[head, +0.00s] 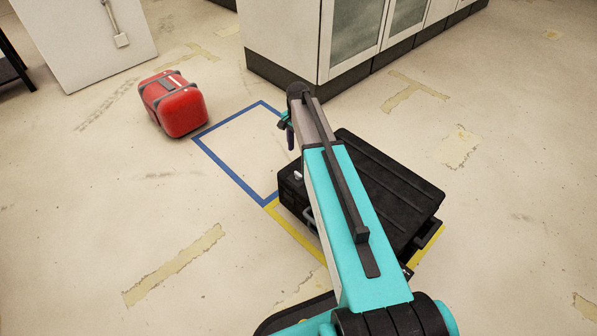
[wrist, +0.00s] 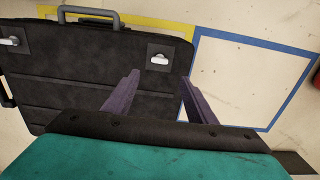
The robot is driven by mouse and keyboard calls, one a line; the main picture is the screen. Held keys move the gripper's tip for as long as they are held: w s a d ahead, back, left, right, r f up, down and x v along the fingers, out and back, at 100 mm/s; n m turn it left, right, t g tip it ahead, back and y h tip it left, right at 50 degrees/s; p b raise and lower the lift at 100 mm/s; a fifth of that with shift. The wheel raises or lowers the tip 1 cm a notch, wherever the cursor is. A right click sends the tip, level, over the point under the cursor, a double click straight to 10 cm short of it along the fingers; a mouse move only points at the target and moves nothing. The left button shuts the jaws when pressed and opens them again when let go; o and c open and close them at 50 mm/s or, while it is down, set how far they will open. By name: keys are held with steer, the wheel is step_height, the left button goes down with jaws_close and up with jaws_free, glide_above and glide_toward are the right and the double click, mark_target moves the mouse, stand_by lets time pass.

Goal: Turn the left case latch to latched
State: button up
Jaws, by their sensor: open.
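The black case (head: 400,185) lies on the floor, partly hidden behind my arm in the head view. In the wrist view its dark top (wrist: 75,75) fills the left side, with a grey handle (wrist: 88,14) at the far edge. A white latch lever (wrist: 160,58) sits on a dark square plate near the corner by the blue outline; it also shows in the head view (head: 298,175). The lever lies roughly crosswise in the wrist view. A second latch (wrist: 10,41) is at the left edge. My gripper (wrist: 160,76) is open and empty, its fingertips either side of the nearer latch in the picture; height cannot be told.
A blue taped outline (head: 228,170) on the floor beside the case is empty. Yellow tape (head: 295,233) borders the case. A red case (head: 173,104) stands beyond the blue outline. White cabinets (head: 290,40) stand behind. Open floor lies left and right.

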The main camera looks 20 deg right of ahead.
mark_target(298, 173)
step_height(298, 173, down, 13)
steer(key=b, duration=0.3)
steer(key=shift+r, duration=0.2)
steer(key=c, duration=1)
steer(key=shift+d, duration=0.1)
steer(key=shift+c, duration=0.4)
